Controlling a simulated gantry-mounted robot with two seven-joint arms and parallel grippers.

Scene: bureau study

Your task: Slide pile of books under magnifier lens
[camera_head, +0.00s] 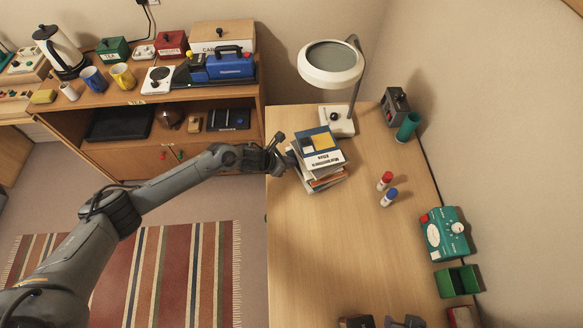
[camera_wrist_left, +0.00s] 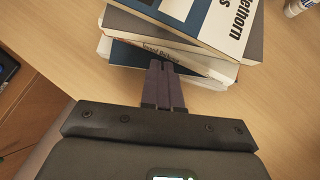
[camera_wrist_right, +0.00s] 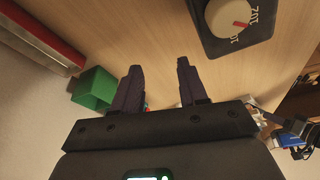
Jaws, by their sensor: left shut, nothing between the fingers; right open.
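The pile of books (camera_head: 318,160) stands on the desk just in front of the magnifier (camera_head: 331,75). The books are stacked unevenly, with a blue, white and yellow cover on top. The magnifier's round white head is raised on an arm above its white base (camera_head: 337,121). My left gripper (camera_head: 286,158) is shut and empty at the left side of the pile. In the left wrist view, its closed fingertips (camera_wrist_left: 163,72) are at the lower books; I cannot tell if they touch. My right gripper (camera_wrist_right: 158,68) is open and empty in the right wrist view.
A grey device (camera_head: 395,104), green cup (camera_head: 408,127), teal dial box (camera_head: 444,233) and green tray (camera_head: 457,281) line the desk's right side. The desk middle (camera_head: 340,250) is clear.

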